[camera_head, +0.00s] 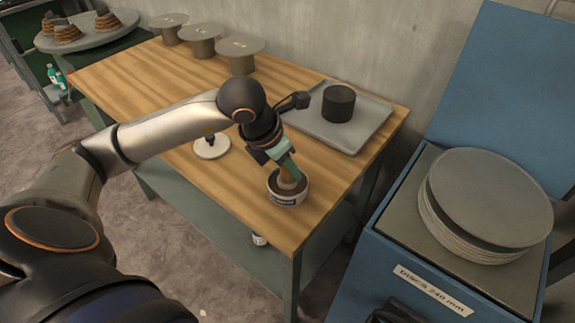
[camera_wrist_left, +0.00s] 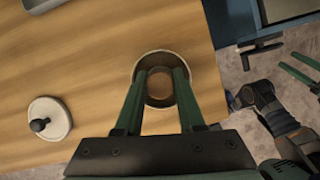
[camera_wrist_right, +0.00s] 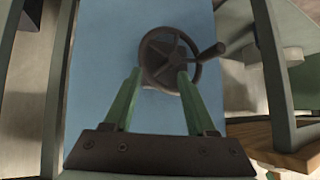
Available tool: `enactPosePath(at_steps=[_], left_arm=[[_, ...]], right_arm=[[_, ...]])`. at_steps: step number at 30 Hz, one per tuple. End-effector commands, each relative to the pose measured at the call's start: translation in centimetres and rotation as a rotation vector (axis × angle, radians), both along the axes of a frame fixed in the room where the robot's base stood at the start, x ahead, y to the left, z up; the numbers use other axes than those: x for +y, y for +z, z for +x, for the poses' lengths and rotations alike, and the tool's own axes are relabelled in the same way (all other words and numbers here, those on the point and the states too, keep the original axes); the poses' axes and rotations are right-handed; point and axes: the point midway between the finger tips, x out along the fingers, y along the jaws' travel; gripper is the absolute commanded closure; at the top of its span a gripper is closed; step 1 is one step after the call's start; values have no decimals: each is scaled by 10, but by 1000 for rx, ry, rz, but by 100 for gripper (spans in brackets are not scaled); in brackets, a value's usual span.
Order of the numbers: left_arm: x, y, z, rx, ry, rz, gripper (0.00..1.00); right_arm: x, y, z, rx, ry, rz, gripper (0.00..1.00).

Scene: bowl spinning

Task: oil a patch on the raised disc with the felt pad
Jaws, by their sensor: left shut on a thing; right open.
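My left gripper (camera_head: 287,170) points down into a small labelled round pot (camera_head: 289,197) near the table's front corner. Its green fingers are shut on a tan-brown piece, apparently the felt pad (camera_wrist_left: 159,84), at the pot's mouth (camera_wrist_left: 143,65). Whether the pad touches the pot's contents cannot be told. Several flat grey discs stand raised on stems at the table's back, the nearest being one raised disc (camera_head: 240,45); which disc the task means is unclear. My right gripper (camera_wrist_right: 160,74) is open and empty, its fingertips in front of a dark handwheel (camera_wrist_right: 155,45) on a blue panel.
A white round lid with a black knob (camera_head: 205,150) lies on the wooden table (camera_head: 150,90). A grey tray (camera_head: 352,138) holds a dark cylinder (camera_head: 338,102). A stack of grey discs (camera_head: 490,195) sits on the blue cabinet (camera_head: 400,275) at right. The table's left part is clear.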

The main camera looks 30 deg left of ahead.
Motion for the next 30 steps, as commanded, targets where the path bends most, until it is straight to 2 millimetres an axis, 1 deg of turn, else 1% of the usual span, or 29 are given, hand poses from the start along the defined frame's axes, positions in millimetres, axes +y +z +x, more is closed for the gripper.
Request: enactPosePath(at_steps=[12,17,20,30], left_arm=[[0,-2,-1,6,0,1,100],[0,0,-1,6,0,1,100],[0,6,-1,6,0,1,100],[0,35,0,1,0,0,100]], right_arm=[[0,0,1,-2,0,1,43],[0,2,1,-2,0,1,43],[0,6,1,-2,0,1,43],[0,25,1,-3,0,1,43]])
